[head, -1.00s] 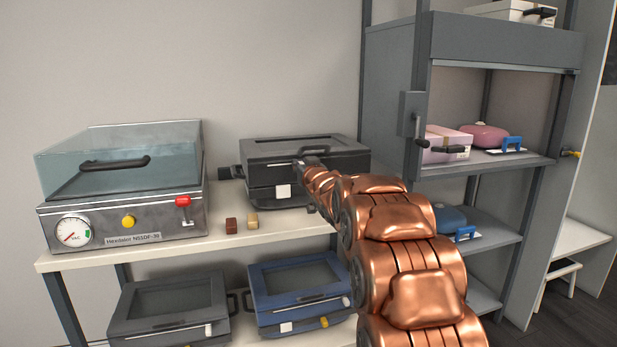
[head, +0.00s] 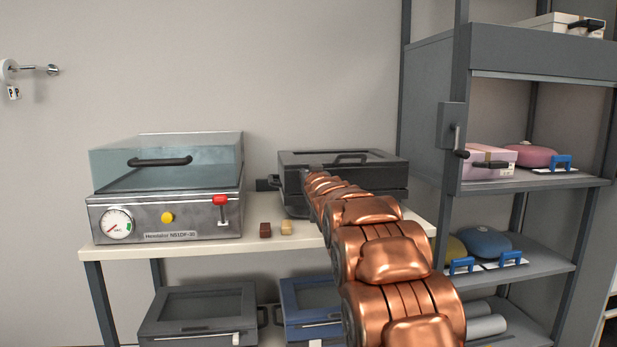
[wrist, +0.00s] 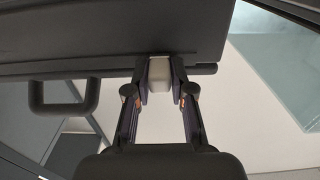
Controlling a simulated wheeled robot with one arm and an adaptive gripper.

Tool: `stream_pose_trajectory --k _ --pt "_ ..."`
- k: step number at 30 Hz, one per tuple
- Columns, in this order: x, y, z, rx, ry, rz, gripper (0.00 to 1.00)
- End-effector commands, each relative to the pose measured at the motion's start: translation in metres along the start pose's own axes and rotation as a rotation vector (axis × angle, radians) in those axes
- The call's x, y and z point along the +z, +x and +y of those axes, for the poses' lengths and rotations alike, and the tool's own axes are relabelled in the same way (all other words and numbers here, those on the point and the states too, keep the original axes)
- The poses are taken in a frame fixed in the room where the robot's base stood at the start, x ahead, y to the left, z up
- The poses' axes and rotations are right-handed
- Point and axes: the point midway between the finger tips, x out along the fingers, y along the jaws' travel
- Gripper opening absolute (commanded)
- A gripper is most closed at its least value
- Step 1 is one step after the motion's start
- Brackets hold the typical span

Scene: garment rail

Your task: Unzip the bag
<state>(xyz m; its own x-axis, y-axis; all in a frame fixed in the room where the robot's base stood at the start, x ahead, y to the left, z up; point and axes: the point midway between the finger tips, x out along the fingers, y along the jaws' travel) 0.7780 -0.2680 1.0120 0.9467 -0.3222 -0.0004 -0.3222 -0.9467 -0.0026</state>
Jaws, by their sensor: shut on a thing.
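My gripper (wrist: 160,88) is shut on a small pale block, apparently the zip pull (wrist: 159,68), at the bag's edge strip. In the head view my copper arm reaches to the bag's left end and hides the gripper and pull. I cannot tell how far the zip is open.
A vacuum machine (head: 165,213) with a glass lid stands left of the bag. Brown (head: 265,230) and tan (head: 286,228) blocks lie between them. Grey (head: 200,318) and blue (head: 310,300) cases sit below. A grey rack (head: 540,183) stands at right.

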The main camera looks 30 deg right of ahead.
Motion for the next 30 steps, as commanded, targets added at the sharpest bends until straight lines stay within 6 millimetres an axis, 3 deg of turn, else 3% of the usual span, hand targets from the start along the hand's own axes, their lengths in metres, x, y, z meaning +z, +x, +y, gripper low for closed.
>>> stream_pose_trajectory --k 3,4,10,22,30 --pt "0.001 0.000 -0.004 -0.005 -0.003 -0.001 0.00" --pt "0.001 0.000 -0.004 -0.005 -0.003 -0.001 0.26" --pt "0.001 0.000 -0.004 -0.005 -0.003 -0.001 0.46" --pt "-0.001 -0.003 -0.002 -0.003 -0.002 0.000 0.46" --pt "0.001 -0.027 -0.002 -0.002 -0.003 -0.003 0.46"
